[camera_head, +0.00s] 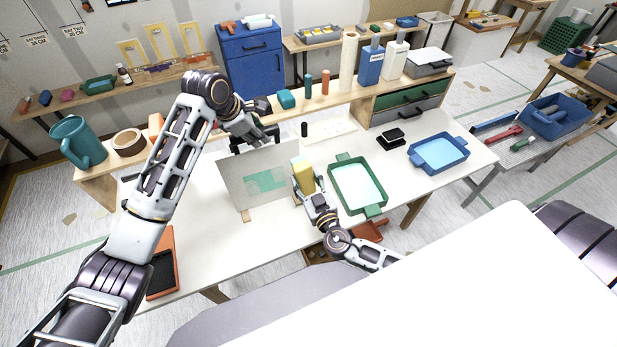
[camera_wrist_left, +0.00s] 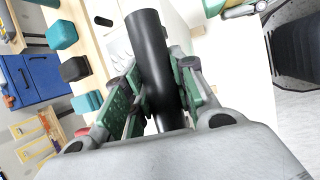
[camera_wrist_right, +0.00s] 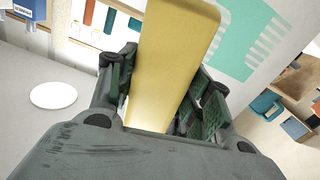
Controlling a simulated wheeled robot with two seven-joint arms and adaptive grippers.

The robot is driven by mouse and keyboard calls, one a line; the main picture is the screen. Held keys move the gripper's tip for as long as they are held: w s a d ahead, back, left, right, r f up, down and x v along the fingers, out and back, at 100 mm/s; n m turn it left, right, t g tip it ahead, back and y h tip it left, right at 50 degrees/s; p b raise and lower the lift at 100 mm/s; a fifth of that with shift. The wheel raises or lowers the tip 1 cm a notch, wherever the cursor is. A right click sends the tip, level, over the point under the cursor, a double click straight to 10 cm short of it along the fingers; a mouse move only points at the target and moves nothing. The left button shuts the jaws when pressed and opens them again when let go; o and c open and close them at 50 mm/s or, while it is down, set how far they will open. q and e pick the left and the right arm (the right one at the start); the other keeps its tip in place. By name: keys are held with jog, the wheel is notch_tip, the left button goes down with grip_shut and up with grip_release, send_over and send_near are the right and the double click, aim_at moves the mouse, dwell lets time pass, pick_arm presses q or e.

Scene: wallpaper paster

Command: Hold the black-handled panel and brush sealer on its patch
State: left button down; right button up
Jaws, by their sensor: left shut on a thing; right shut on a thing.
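The panel (camera_head: 235,186) is a pale board standing upright on wooden feet on the white table. Its teal patch (camera_head: 265,180) has stepped edges; the patch also shows in the right wrist view (camera_wrist_right: 236,45). My left gripper (camera_head: 256,140) is at the panel's top edge, shut on the black handle (camera_wrist_left: 150,60). My right gripper (camera_head: 312,196) is shut on a yellow brush (camera_head: 304,176), which also fills the middle of the right wrist view (camera_wrist_right: 170,60). The brush is raised at the panel's right edge, right of the patch. I cannot tell whether it touches the panel.
A green tray (camera_head: 336,172) with a pale inside lies just right of my right gripper. A blue tray (camera_head: 452,164) and a black block (camera_head: 391,138) lie further right. A teal jug (camera_head: 76,141) and tape roll (camera_head: 128,142) stand on the back left shelf.

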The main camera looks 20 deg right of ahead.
jog(key=a+f+m, duration=0.2)
jog(key=a+f, duration=0.1)
jog(key=a, duration=0.4)
jog(key=w+a+f+m, duration=0.1)
jog(key=a+f, duration=0.3)
jog(key=a, duration=0.4)
jog(key=shift+a+f+m+h, duration=0.15)
jog(key=shift+f+m+h, duration=0.15)
jog(key=shift+m, duration=0.3)
jog(key=shift+w, duration=0.1)
jog(key=shift+w, duration=1.1)
jog(key=shift+w, duration=1.3)
dwell(1.7)
dwell(0.6)
jog(key=shift+s+d, duration=0.1)
jog(key=shift+d, duration=1.95)
jog(key=shift+d, duration=0.1)
